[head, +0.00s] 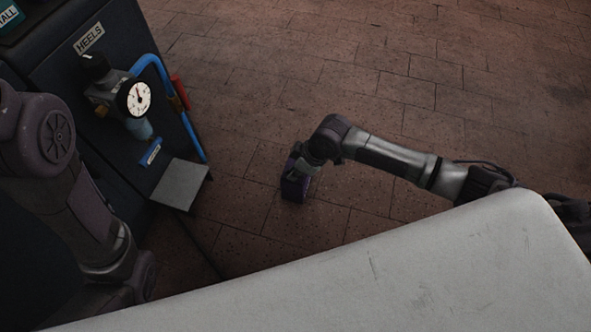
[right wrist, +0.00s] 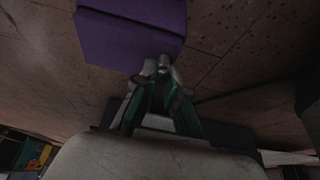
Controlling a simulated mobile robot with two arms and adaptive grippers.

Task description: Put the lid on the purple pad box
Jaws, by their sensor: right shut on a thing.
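A purple box-shaped thing (head: 293,188) hangs or stands below the end of my right arm in the head view. In the right wrist view the purple thing (right wrist: 128,38) fills the top left, with two faces and an edge between them. I cannot tell its lid from its box here. My right gripper (head: 300,163) is at its upper end. In the right wrist view the right gripper's fingertips (right wrist: 161,66) are close together at its near edge, shut on it. No separate lid shows. My left arm is at the left; its gripper is out of view.
A dark machine labelled HEELS (head: 90,38) stands at the left, with a gauge (head: 134,98), blue pipe (head: 185,115) and grey plate (head: 180,184). A pale surface (head: 400,270) fills the bottom right. The brick floor (head: 400,60) is clear.

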